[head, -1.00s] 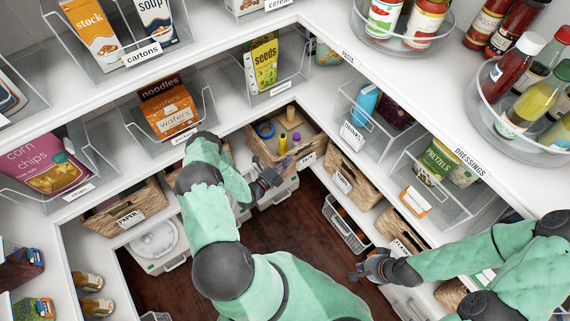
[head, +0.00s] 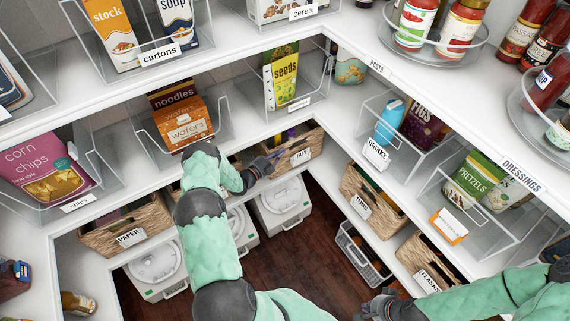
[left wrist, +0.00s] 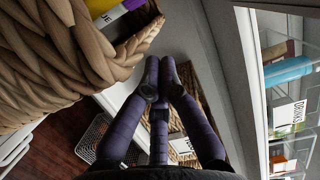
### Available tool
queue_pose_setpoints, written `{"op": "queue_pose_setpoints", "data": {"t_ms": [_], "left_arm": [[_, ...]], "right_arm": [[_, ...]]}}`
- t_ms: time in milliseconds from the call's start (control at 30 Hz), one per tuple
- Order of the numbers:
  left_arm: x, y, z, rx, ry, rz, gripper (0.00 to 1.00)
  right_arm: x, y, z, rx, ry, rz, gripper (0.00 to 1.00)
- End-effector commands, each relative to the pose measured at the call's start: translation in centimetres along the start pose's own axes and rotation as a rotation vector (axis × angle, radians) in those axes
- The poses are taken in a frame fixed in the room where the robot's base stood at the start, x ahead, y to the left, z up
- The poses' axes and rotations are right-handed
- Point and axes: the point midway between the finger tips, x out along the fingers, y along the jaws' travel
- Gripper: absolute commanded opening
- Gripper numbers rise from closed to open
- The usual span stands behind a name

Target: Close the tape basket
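The tape basket (head: 305,145) is a wicker basket with a white label in the back corner, below the seeds bin. It sits under the upper shelf, its front wall and a strip of its contents showing, with yellow and purple things inside. My left gripper (head: 267,165) is at the left end of its front. In the left wrist view the wicker wall of a basket (left wrist: 85,60) fills the upper left, close beside the fingers. There the left fingertips (left wrist: 160,72) are drawn together with nothing seen between them. My right gripper (head: 372,304) is low at the bottom edge; its fingers are unclear.
The paper basket (head: 128,232) is at left, and the label baskets (head: 372,196) and (head: 432,262) line the right wall. White lidded boxes (head: 283,206) and a wire basket (head: 362,255) stand lower down. The dark floor (head: 300,240) in the middle is clear.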

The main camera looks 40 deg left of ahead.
Motion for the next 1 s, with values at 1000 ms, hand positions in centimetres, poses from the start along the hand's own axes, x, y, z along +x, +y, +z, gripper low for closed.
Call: {"op": "queue_pose_setpoints", "data": {"t_ms": [1000], "left_arm": [[0.3,-0.1,1.4,-0.002,0.003,0.000,0.00]], "right_arm": [[0.9,0.3,0.0,0.000,0.000,0.000,0.00]]}}
